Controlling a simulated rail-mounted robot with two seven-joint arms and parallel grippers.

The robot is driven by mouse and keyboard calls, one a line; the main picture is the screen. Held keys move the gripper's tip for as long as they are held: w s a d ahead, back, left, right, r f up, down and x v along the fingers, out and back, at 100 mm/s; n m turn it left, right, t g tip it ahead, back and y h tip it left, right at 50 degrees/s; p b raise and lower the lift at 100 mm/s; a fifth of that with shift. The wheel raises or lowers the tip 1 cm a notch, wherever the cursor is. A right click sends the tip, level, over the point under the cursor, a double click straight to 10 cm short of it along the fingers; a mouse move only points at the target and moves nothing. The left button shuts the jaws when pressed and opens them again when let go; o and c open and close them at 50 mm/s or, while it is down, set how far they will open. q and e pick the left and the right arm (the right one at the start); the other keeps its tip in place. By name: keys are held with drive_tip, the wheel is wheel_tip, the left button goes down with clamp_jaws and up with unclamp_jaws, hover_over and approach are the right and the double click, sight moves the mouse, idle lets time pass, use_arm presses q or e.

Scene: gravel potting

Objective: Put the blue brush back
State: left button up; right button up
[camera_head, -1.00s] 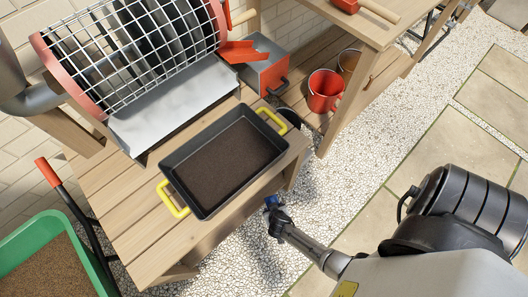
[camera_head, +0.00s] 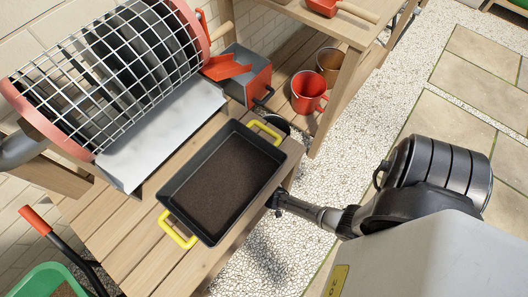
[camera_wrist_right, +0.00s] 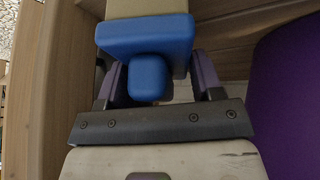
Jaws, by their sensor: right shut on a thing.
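The blue brush (camera_wrist_right: 146,37) shows large in the right wrist view, with a blue block, a short rounded blue handle and a pale beige part beyond it. My right gripper (camera_wrist_right: 150,82) is shut on its handle. In the head view my right gripper (camera_head: 274,200) is at the front right edge of the wooden bench (camera_head: 120,240); its tip is small and dark, and the brush cannot be made out there. My left gripper is not in view.
Wooden boards (camera_wrist_right: 52,90) and a large purple thing (camera_wrist_right: 285,90) flank the gripper in the wrist view. On the bench stand a black tray (camera_head: 172,196) of soil and a mesh drum (camera_head: 95,75). A red mug (camera_head: 308,92) stands behind. Gravel (camera_head: 350,160) lies right.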

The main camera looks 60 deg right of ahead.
drive_tip(key=w+d+b, duration=0.1)
drive_tip(key=w+d+f, duration=0.1)
drive_tip(key=w, duration=0.1)
drive_tip(key=shift+w+f+b, duration=0.1)
drive_tip(key=shift+f+b, duration=0.05)
drive_tip(key=shift+b, duration=0.2)
drive_tip(key=shift+s+a, duration=0.1)
drive_tip(key=shift+s, duration=0.25)
drive_tip(key=shift+s+a+f, duration=0.15)
drive_tip(key=shift+s+a, duration=0.05)
drive_tip(key=shift+s, duration=0.4)
drive_tip(key=shift+f, duration=0.1)
drive_tip(key=o, duration=0.5)
drive_tip(key=shift+w+d, duration=0.15)
drive_tip(key=shift+w, duration=0.15)
drive_tip(key=o, duration=0.3)
drive_tip(key=shift+w, duration=0.25)
drive_tip(key=shift+o, duration=0.2)
drive_tip(key=shift+s, duration=0.3)
drive_tip(key=p+v, duration=0.6)
drive_tip(key=v, duration=0.4)
drive_tip(key=shift+r+p, duration=0.2)
drive_tip(key=shift+p, duration=0.2)
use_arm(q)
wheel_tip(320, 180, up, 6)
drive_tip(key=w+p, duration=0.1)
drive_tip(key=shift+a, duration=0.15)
use_arm(e)
drive_tip(key=shift+v, duration=1)
